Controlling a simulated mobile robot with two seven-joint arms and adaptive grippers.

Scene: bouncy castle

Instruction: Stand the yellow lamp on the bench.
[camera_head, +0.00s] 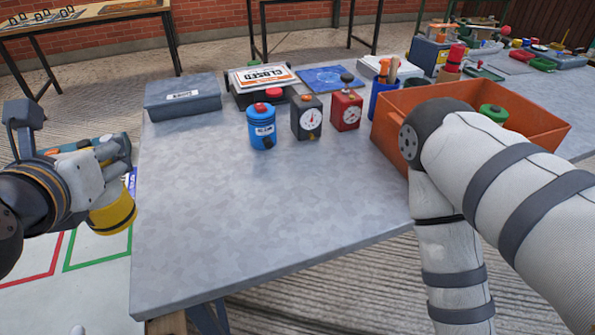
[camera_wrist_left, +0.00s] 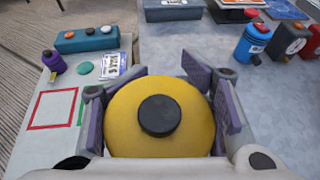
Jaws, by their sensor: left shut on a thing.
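The yellow lamp (camera_head: 112,215) is in my left gripper (camera_head: 108,183), beyond the left edge of the grey bench top (camera_head: 260,215). In the left wrist view the lamp (camera_wrist_left: 185,115) is a round yellow body with a black knob facing the camera, between the purple finger pads of my left gripper (camera_wrist_left: 160,95). The gripper is shut on it. In the head view the lamp looks tilted, and the fingers hide part of it. My right arm crosses the right side of the head view, but its gripper is not in view.
A blue can (camera_head: 262,130), two gauge boxes (camera_head: 307,118) and a grey case (camera_head: 183,97) stand along the bench's back. An orange crate (camera_head: 545,130) is at right. A lower pale surface (camera_head: 95,290) with red and green outlines lies left. The bench's front and middle are clear.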

